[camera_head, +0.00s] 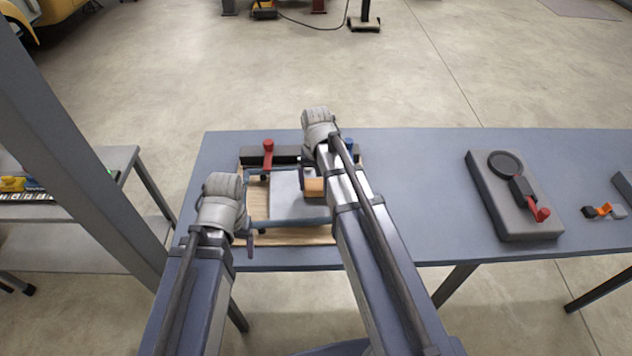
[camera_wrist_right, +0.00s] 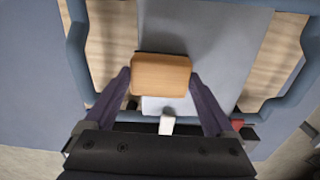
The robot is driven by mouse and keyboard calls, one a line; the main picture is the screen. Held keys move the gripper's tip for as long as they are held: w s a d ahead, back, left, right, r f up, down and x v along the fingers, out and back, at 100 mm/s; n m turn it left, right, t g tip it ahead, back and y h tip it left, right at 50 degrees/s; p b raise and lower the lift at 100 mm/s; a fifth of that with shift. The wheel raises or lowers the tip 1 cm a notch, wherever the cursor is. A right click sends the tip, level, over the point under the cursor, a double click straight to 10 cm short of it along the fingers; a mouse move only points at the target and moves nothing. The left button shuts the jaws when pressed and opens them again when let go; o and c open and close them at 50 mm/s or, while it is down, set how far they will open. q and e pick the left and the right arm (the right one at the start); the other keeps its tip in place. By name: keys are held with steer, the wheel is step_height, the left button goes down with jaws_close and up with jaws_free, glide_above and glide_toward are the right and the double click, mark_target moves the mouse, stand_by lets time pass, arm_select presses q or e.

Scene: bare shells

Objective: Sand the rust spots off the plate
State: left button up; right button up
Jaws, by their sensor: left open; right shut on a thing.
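The grey plate (camera_head: 287,207) lies on a wooden board (camera_head: 300,236) on the table, inside a blue frame. In the right wrist view the plate (camera_wrist_right: 225,40) runs under my right gripper (camera_wrist_right: 160,78). That gripper is shut on a tan sanding block (camera_wrist_right: 160,70), one finger on each side. The block (camera_head: 314,187) is over the right part of the plate; I cannot tell whether it touches. My left gripper (camera_head: 250,213) is open and empty at the plate's left side. I see no clear rust spot; arms and block hide part of the plate.
A dark clamp bar with a red knob (camera_head: 268,148) is at the board's back edge. A grey slab (camera_head: 490,200) with a black disc and red handle lies on the right of the blue-grey table (camera_head: 420,160). Small orange and black parts (camera_head: 603,210) lie farther right. Table between is clear.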

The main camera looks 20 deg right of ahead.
steer(key=shift+r+p, duration=2.75)
steer(key=shift+r, duration=0.15)
step_height(320, 180, up, 3)
steer(key=p, duration=0.3)
steer(key=shift+r, duration=0.1)
